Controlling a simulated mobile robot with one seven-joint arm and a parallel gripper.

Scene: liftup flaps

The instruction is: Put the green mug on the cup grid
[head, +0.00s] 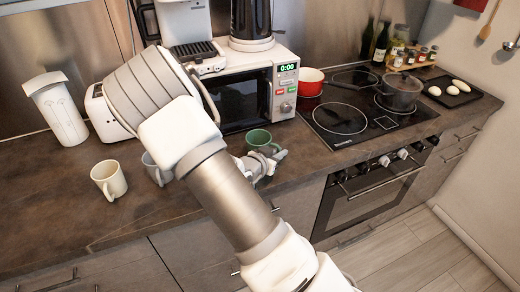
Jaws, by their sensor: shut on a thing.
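The green mug (258,138) is upright in front of the microwave, over the worktop; I cannot tell whether it touches the surface. My gripper (272,155) is at the mug's near side, shut on it; the fingers are small in view and partly hide its lower part. The coffee machine (185,18) stands on top of the microwave at the back. Its dark cup grid (193,48) shows at its base and looks empty.
A cream mug (109,180) and a grey-blue mug (154,168), partly behind my arm, stand left. The microwave (244,101) carries a kettle (251,20). A red pot (311,82) and a lidded pan (399,92) are right. The front left worktop is clear.

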